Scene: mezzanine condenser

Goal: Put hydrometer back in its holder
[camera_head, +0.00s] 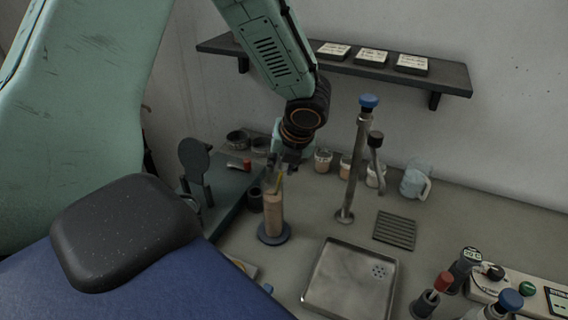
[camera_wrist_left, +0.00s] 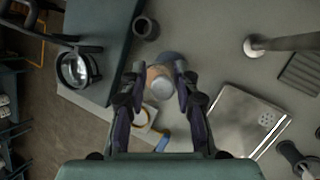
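A tan, liquid-filled cylinder (camera_head: 273,217) stands upright on a round blue-grey base. A thin yellowish stem (camera_head: 278,183), likely the hydrometer, shows above its mouth. My left gripper (camera_head: 285,164) points down just above it. In the left wrist view the fingers of the left gripper (camera_wrist_left: 158,68) are apart. The cylinder's pale top (camera_wrist_left: 162,88) shows between and below them; I see no finger contact, and the hydrometer is not distinct there. A small dark cup (camera_head: 255,199), possibly the holder, stands left of the cylinder and also shows in the wrist view (camera_wrist_left: 145,29). My right gripper is out of view.
A metal tray (camera_head: 350,283) lies right of the cylinder. A tall metal post (camera_head: 356,165) with a blue cap stands behind it, near a dark grating (camera_head: 395,229). Several jars and a clear jug (camera_head: 415,182) line the wall. A shelf (camera_head: 385,73) overhangs the bench.

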